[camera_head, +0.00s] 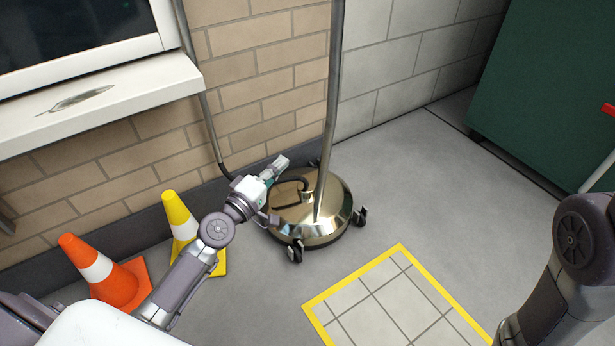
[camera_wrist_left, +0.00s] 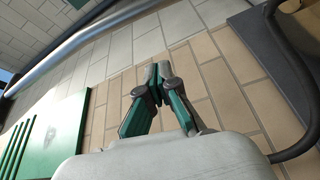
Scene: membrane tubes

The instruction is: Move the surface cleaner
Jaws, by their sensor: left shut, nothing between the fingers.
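The surface cleaner (camera_head: 330,215) is a round, shiny brass-coloured disc on black castors, standing on the grey floor near the brick wall. A tall metal pole rises from it, and a thinner pole or hose runs up to its left. My left gripper (camera_head: 279,163) is over the left rear part of the disc, left of the tall pole. In the left wrist view the left gripper (camera_wrist_left: 157,75) is shut with its fingertips together and nothing between them. Whether it touches the cleaner cannot be told. My right arm shows at the right edge, but its gripper is out of view.
An orange cone (camera_head: 97,268) and a yellow cone (camera_head: 181,220) stand beside my left arm. A yellow-bordered tiled square (camera_head: 385,300) lies on the floor in front of the cleaner. A green cabinet (camera_head: 550,85) stands at the right. Floor between is clear.

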